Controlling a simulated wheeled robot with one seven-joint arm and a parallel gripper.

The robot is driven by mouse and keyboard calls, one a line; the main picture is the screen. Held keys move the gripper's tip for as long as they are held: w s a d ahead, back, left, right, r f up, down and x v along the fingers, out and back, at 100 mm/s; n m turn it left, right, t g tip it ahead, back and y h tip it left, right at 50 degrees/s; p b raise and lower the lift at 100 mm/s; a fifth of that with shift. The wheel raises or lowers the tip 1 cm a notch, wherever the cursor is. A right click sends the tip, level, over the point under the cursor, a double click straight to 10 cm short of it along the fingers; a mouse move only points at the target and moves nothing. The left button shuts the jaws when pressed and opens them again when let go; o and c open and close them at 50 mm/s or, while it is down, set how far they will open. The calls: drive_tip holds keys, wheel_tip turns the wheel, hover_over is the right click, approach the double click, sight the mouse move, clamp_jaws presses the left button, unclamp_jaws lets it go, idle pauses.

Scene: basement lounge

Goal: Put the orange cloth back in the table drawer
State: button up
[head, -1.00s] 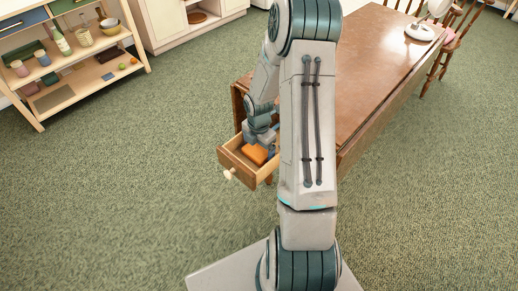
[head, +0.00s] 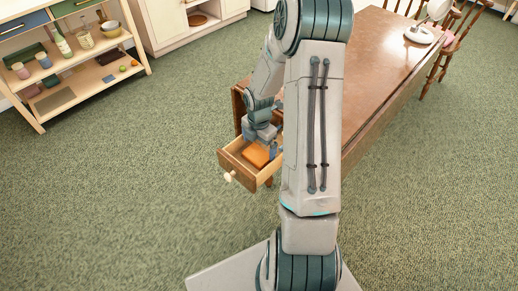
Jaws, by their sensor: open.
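The orange cloth (head: 256,155) lies folded inside the table drawer. The drawer (head: 238,169) is pulled out from the near left end of the brown wooden table (head: 375,60) and has a pale round knob (head: 229,177). My gripper (head: 265,146) is open just above the drawer, at the far edge of the cloth. Whether a finger touches the cloth is too small to tell. My arm hides the drawer's right side and part of the table's near end.
A shelf unit (head: 88,50) with jars, a bottle and a bowl stands at the upper left. A white lamp (head: 419,34) is on the table's far part, with wooden chairs (head: 462,40) behind. The green carpet left of the drawer is clear.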

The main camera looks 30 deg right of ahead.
sight(259, 153)
drive_tip(key=s+a+r+m, duration=0.2)
drive_tip(key=r+m, duration=0.1)
drive_tip(key=r, duration=0.3)
drive_tip(key=s+a+r+m+h+p, duration=0.1)
drive_tip(key=s+a+r+m, duration=0.2)
drive_tip(key=r, duration=0.4)
drive_tip(key=s+a+r+m, duration=0.2)
drive_tip(key=r+m, duration=0.2)
drive_tip(key=r, duration=0.2)
drive_tip(key=s+a+r+m+t, duration=0.1)
drive_tip(key=s+a+r+m, duration=0.2)
drive_tip(key=s+m, duration=0.2)
drive_tip(key=s+a+r+m+t+y, duration=0.1)
drive_tip(key=s+a+r+m, duration=0.1)
drive_tip(key=s+m, duration=0.4)
drive_tip(key=shift+s+a+r+m, duration=0.15)
drive_tip(key=shift+a+r+m, duration=0.3)
drive_tip(key=shift+r, duration=0.25)
